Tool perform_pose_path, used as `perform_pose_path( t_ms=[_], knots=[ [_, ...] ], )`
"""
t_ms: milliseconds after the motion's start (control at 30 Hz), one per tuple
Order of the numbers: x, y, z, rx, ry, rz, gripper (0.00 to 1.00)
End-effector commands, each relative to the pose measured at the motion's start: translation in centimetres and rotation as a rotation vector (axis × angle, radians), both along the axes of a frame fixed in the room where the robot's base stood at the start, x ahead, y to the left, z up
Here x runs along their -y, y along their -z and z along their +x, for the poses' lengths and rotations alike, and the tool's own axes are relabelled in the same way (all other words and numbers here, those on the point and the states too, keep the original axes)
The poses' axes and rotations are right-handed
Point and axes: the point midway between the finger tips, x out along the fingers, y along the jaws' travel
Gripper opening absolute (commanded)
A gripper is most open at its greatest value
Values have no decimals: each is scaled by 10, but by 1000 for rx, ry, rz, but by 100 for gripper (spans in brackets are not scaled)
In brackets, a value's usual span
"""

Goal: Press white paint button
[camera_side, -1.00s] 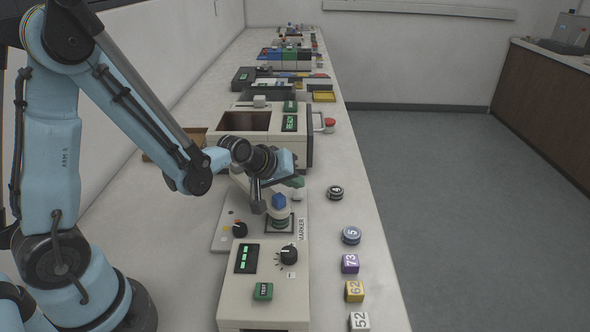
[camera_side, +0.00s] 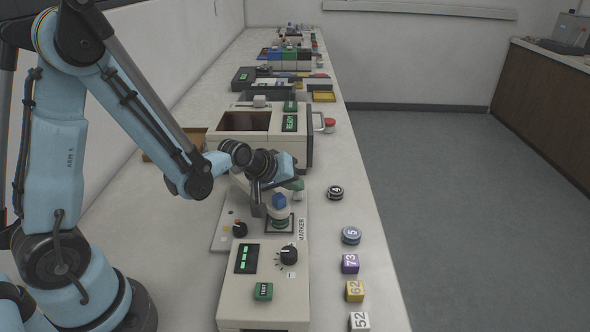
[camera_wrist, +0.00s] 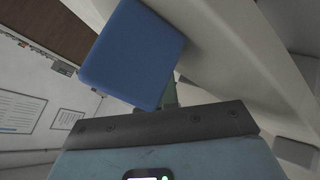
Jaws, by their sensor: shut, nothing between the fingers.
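The marker machine (camera_side: 225,240) stands on the bench in front of my arm, with its name along its right edge. A small whitish knob-like part (camera_side: 298,195) shows at its far right and may be the white paint button. My gripper (camera_side: 297,185) has greenish fingers, shut and empty, pointing down just above or at that part; I cannot tell whether they touch. A blue block (camera_side: 279,200) sits on a round stand in the machine, beside my gripper. In the wrist view the blue block (camera_wrist: 132,52) is close and hides most of the fingers (camera_wrist: 171,92).
A control box (camera_side: 262,310) with a green TEST button stands nearer. A beige machine (camera_side: 265,141) with a READY display stands behind. Several numbered pieces, including a purple cube (camera_side: 350,264), line the right bench edge. A black knob (camera_side: 239,229) sits on the marker machine's left.

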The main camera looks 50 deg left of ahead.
Motion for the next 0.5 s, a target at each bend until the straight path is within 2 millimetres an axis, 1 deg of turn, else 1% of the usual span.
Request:
perform_pose_path(
  t_ms=[500],
  knots=[
    [0, 7, -1, -6, 0, -1, 0]
  ],
)
